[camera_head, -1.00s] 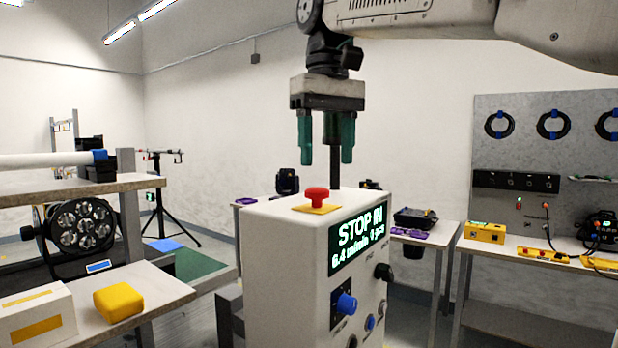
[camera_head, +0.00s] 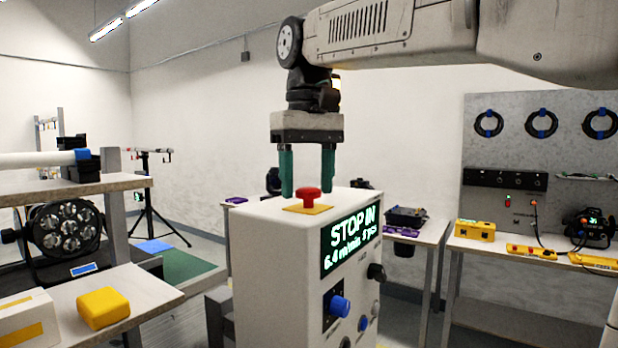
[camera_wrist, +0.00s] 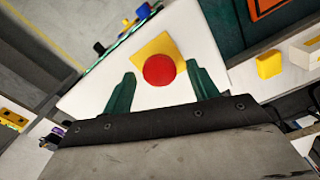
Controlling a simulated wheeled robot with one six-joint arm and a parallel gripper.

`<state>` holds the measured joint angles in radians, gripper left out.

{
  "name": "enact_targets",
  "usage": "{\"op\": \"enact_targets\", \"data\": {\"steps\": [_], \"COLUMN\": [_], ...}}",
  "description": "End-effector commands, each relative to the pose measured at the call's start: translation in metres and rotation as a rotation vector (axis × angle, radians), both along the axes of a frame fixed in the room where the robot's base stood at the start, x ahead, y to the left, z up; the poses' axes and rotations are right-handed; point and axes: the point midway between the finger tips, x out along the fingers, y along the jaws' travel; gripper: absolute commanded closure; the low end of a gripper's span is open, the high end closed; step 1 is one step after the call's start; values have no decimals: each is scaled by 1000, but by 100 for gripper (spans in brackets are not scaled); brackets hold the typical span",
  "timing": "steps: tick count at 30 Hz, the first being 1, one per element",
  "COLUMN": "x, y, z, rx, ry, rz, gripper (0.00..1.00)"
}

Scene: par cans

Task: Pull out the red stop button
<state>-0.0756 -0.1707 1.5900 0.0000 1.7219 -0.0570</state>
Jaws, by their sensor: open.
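The red stop button (camera_head: 308,195) stands on a yellow square plate (camera_head: 291,208) on top of a white control box (camera_head: 262,262). The box's display (camera_head: 352,238) reads "STOP IN" with a smaller line below. My gripper (camera_head: 307,188) points down with its green fingers apart, and in the head view their tips are about level with the button. In the wrist view, the button (camera_wrist: 159,70) shows between and a little beyond the open fingertips (camera_wrist: 162,72), with nothing held. I cannot tell whether either finger touches it.
The box front carries a blue knob (camera_head: 339,306) and a black knob (camera_head: 376,272). A shelf with a stage light (camera_head: 66,229) and a yellow block (camera_head: 103,308) stands left. A bench with yellow boxes (camera_head: 474,230) is at right.

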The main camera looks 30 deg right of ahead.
Motion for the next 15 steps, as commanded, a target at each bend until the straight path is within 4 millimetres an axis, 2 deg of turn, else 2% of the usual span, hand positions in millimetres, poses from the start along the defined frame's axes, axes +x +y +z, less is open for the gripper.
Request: {"op": "enact_targets", "data": {"steps": [3,4,9,10,15], "x": [0,0,0,0,0], "y": [0,-1,-1,-1,-1], "z": [0,0,0,0,3], "rx": [0,0,0,0,0], "ry": [0,0,0,0,-1], "rz": [-1,-1,-1,-1,-2], "gripper": [41,47,94,100,100]}}
